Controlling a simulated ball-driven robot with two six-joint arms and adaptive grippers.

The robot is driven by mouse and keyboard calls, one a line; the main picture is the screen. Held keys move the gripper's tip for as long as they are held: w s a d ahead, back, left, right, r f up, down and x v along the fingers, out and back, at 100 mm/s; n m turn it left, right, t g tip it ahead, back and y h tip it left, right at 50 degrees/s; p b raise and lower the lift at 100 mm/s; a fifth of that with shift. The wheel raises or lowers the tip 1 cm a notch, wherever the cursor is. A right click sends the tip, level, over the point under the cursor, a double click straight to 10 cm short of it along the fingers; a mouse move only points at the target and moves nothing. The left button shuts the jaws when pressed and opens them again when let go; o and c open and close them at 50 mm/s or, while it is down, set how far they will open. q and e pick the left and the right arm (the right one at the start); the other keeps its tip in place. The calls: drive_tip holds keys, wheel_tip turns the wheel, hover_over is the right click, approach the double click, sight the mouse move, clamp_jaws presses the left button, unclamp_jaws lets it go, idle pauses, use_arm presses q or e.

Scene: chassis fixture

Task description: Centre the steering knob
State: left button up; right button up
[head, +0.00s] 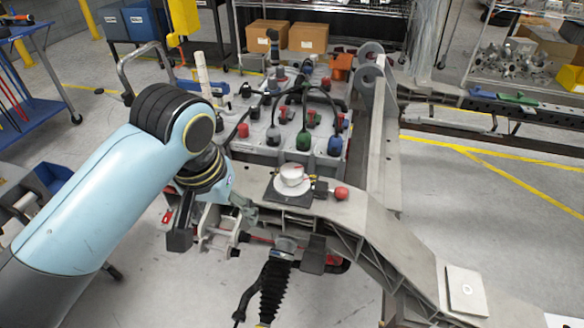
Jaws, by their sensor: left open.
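A white round knob (291,176) with a red mark sits on a dark square plate (284,193) on the grey chassis beam. I take it to be the steering knob; I cannot tell whether it is centred. A red ball-shaped knob (341,193) is just right of it. My left gripper (215,225) is to the left of the white knob, at the beam's left end, apart from it. It is open, and my wrist partly hides it. My right gripper is not in view.
Behind the knob is a grey panel (260,152) with several coloured connectors and black cables. A black ribbed boot (275,285) hangs below the beam. A white square plate (466,290) lies on the beam at right. A blue cart (38,105) stands at left.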

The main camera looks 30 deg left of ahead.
use_arm(q)
drive_tip(key=w+n+g, duration=0.1)
drive_tip(key=w+n, duration=0.4)
drive_tip(key=w, duration=0.7)
drive_tip(key=n+g, duration=0.1)
drive_tip(key=n, duration=0.3)
approach(292, 169)
drive_tip(key=shift+s+a+h, duration=0.2)
drive_tip(key=shift+a+h, duration=0.2)
drive_tip(key=f, duration=1)
drive_tip(key=shift+w+d, duration=0.1)
drive_tip(key=shift+w, duration=0.25)
drive_tip(key=shift+c, duration=0.4)
drive_tip(key=c, duration=1.1)
drive_tip(key=shift+m, duration=0.3)
